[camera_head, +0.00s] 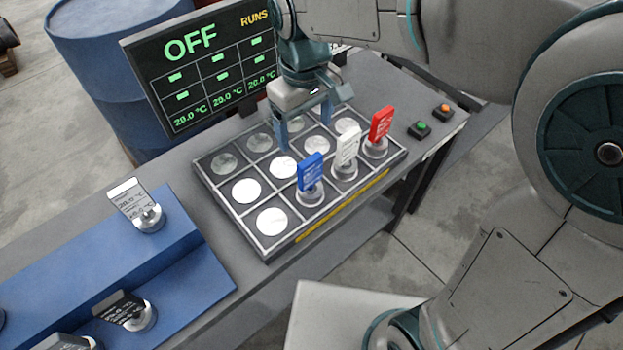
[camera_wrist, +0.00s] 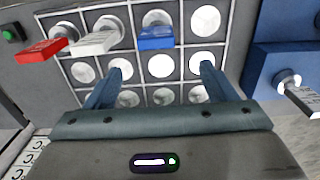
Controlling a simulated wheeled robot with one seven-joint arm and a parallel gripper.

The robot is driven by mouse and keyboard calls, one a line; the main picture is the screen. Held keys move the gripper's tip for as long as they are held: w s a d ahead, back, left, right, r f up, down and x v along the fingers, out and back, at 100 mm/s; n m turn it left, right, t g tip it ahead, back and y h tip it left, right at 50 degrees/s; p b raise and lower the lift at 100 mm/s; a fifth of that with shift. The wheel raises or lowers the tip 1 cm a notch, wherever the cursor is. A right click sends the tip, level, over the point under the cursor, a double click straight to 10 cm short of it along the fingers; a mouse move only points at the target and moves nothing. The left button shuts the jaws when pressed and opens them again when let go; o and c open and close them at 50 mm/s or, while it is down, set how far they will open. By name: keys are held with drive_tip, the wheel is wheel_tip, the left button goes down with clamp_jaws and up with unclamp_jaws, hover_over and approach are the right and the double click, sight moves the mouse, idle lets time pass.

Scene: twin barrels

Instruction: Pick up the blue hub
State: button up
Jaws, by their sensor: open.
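The blue hub (camera_head: 311,175) stands upright on a round metal base in the front row of a gridded tray (camera_head: 224,208). It also shows in the wrist view (camera_wrist: 157,39), at the top middle. My gripper (camera_head: 304,132) is open and empty, over the tray behind the blue hub in the head view. In the wrist view my two fingers (camera_wrist: 161,72) are spread apart, with the blue hub ahead of them, between their directions. No contact with the hub shows.
A white hub (camera_head: 347,148) and a red hub (camera_head: 381,125) stand to the right of the blue one, in the same row. A screen (camera_head: 205,70) reading OFF stands behind the tray.

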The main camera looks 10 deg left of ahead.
sight(309, 160)
wheel_tip(309, 160, down, 7)
drive_tip(key=shift+d+r, duration=0.15)
drive_tip(key=shift+d+f+p, duration=0.15)
drive_tip(key=shift+f+p, duration=0.2)
drive_tip(key=shift+f, duration=1)
drive_tip(key=shift+d+f+p, duration=0.1)
drive_tip(key=shift+f+p, duration=0.2)
drive_tip(key=shift+f, duration=1.05)
drive_tip(key=shift+r, duration=0.1)
clamp_jaws()
